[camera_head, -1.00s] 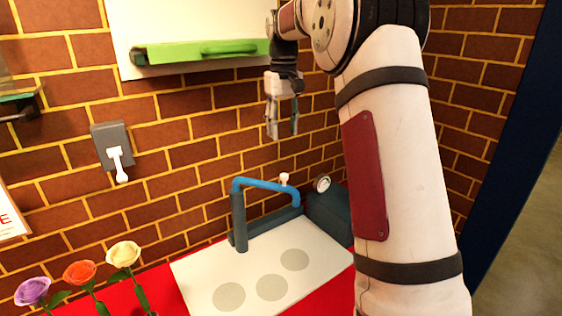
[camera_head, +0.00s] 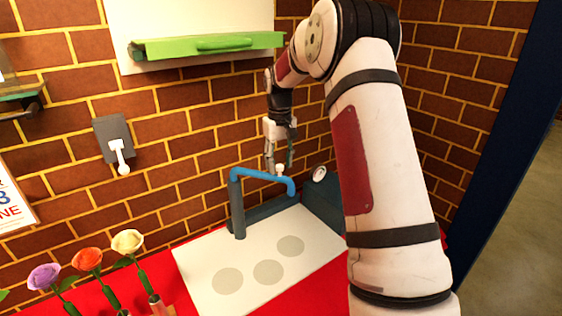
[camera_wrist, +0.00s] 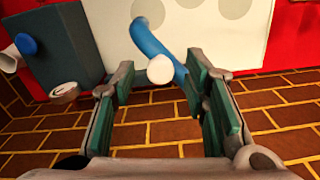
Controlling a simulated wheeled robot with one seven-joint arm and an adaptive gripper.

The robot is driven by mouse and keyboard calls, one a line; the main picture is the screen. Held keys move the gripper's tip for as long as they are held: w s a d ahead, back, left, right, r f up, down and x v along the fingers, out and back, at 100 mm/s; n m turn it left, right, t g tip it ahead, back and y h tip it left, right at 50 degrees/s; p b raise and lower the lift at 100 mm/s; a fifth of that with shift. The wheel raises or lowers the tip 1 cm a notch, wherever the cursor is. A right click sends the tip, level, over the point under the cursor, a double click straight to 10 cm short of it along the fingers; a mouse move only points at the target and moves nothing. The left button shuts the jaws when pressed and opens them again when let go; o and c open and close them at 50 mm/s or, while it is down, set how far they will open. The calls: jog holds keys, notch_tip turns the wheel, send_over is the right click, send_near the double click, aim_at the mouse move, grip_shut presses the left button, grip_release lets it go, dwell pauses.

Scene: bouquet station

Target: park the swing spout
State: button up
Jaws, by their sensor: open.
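The swing spout (camera_head: 258,176) is a blue pipe on a dark upright post (camera_head: 237,208). It reaches to the right along the back of the white board, and its end bends down. A white knob (camera_head: 280,170) stands on top of the spout near its outer end. My gripper (camera_head: 280,165) points down at the knob, with its fingers open. In the wrist view the knob (camera_wrist: 160,69) shows between the two open fingers, and the blue spout (camera_wrist: 152,42) runs away beyond it. I cannot tell whether either finger touches the knob.
The white board (camera_head: 215,245) bears three grey circles and lies on a red surface. A dark block with a round white dial (camera_head: 319,173) stands right of the spout. Roses (camera_head: 90,258) stand at the front left. A lever switch (camera_head: 119,155) and a green-fronted shelf (camera_head: 215,45) are on the brick wall.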

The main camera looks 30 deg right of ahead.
jog(key=shift+f, duration=0.2)
grip_shut()
jog(key=w+d+n+b, duration=0.6)
jog(key=w+n+b, duration=0.4)
jog(key=w, duration=0.2)
jog(key=shift+w, duration=0.4)
